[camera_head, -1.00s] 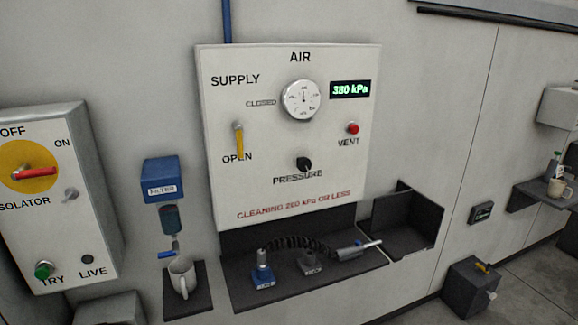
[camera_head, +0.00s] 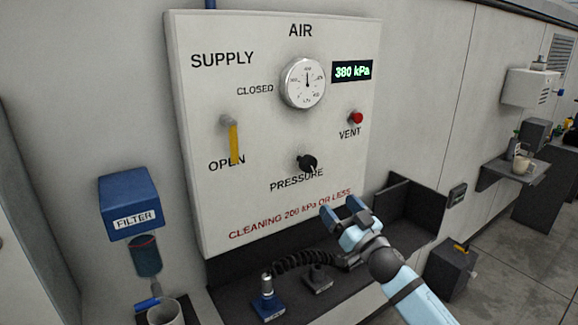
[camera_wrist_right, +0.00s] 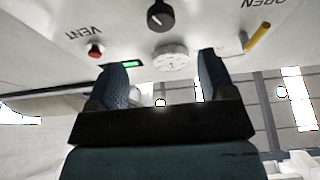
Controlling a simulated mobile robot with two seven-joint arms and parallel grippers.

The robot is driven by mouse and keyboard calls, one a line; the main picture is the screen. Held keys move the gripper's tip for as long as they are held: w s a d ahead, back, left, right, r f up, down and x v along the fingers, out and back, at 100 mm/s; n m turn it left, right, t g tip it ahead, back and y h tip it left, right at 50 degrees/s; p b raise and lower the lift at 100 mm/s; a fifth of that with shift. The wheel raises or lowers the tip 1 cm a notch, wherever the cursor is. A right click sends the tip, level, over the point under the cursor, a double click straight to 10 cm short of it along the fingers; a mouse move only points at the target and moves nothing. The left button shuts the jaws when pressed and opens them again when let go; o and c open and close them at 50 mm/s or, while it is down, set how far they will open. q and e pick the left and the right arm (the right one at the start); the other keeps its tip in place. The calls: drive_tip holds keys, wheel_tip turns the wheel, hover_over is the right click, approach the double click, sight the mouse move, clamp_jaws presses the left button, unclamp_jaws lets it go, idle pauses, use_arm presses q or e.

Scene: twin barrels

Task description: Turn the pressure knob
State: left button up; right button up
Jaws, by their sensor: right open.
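The black pressure knob (camera_head: 307,163) is on the white air panel (camera_head: 215,200), above the word PRESSURE. In the right wrist view the knob (camera_wrist_right: 160,15) is near the top, beyond the fingertips. My right gripper (camera_head: 343,207) is open and empty, below and to the right of the knob and apart from it. Its two dark blue fingers (camera_wrist_right: 160,75) show in the right wrist view with nothing between them. The display (camera_head: 352,71) reads 380 kPa, beside the round gauge (camera_head: 303,83). My left gripper is not in view.
The yellow supply handle (camera_head: 234,143) points down at OPEN. The red vent button (camera_head: 356,118) is right of the knob. A dark shelf (camera_head: 235,275) with a black coiled hose (camera_head: 300,256) lies below the panel. A blue filter (camera_head: 130,200) hangs at left.

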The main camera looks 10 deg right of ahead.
sight(311, 167)
drive_tip(key=x, duration=0.4)
drive_tip(key=p+x, duration=0.1)
drive_tip(key=x, duration=0.3)
drive_tip(key=r+p+x, duration=0.1)
drive_tip(key=x, duration=0.4)
drive_tip(key=shift+s+d+r, duration=0.1)
drive_tip(key=shift+s+d, duration=0.05)
drive_tip(key=shift+w+a+r, duration=0.2)
drive_tip(key=shift+w+a, duration=0.05)
drive_tip(key=shift+w, duration=0.4)
drive_tip(key=shift+c, duration=0.4)
drive_tip(key=c, duration=0.8)
drive_tip(key=shift+c, duration=0.2)
